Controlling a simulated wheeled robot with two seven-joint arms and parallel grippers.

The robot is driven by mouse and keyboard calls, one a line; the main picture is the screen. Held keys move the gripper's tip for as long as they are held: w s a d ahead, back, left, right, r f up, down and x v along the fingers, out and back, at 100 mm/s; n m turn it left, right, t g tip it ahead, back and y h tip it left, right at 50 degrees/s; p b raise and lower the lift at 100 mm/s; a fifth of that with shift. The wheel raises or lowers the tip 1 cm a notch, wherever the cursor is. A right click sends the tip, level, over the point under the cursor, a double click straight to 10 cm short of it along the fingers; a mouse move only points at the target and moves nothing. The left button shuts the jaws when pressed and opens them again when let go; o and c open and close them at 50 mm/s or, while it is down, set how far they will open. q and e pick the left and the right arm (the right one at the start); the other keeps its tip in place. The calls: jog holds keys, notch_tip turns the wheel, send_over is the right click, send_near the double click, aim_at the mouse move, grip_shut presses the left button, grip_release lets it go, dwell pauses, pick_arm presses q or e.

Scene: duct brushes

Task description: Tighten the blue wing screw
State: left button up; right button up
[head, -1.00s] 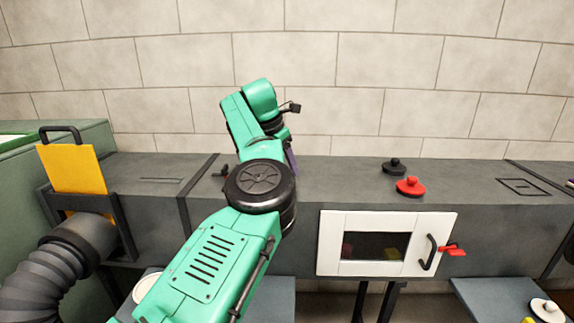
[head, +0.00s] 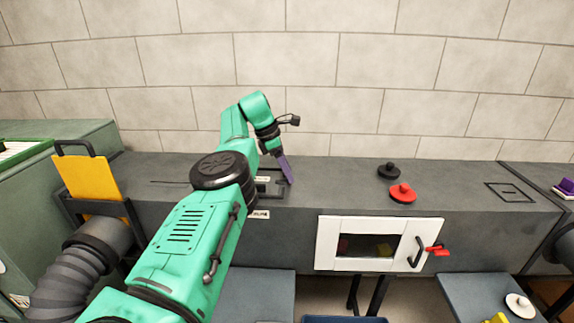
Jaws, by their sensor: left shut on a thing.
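I cannot make out a blue wing screw in the head view. My left gripper (head: 284,168) reaches over the top of the grey duct (head: 330,180), left of the middle. It is shut on a narrow purple strip (head: 287,173), which slants down to the duct top. The strip's lower end is beside a dark rectangular frame (head: 270,188); I cannot tell whether they touch. My left arm hides part of the duct behind it. My right gripper is out of view.
A black knob (head: 388,171) and a red knob (head: 402,193) sit on the duct right of my gripper. A white windowed door (head: 328,244) with a red wing-shaped latch (head: 437,248) is on the front. A yellow plate (head: 88,178) stands at left, above a black hose (head: 72,270).

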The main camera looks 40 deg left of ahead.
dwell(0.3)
pick_arm(q)
jog(key=o, duration=1.4)
jog(key=shift+c, duration=0.2)
jog(key=shift+r, duration=0.1)
jog(key=shift+a+r, duration=0.15)
jog(key=shift+r, duration=0.2)
jog(key=p+v, duration=0.7)
jog(key=v, duration=0.6)
jog(key=shift+s+r, duration=0.15)
jog(key=shift+r, duration=0.1)
jog(key=shift+a, duration=0.1)
jog(key=shift+f, duration=0.1)
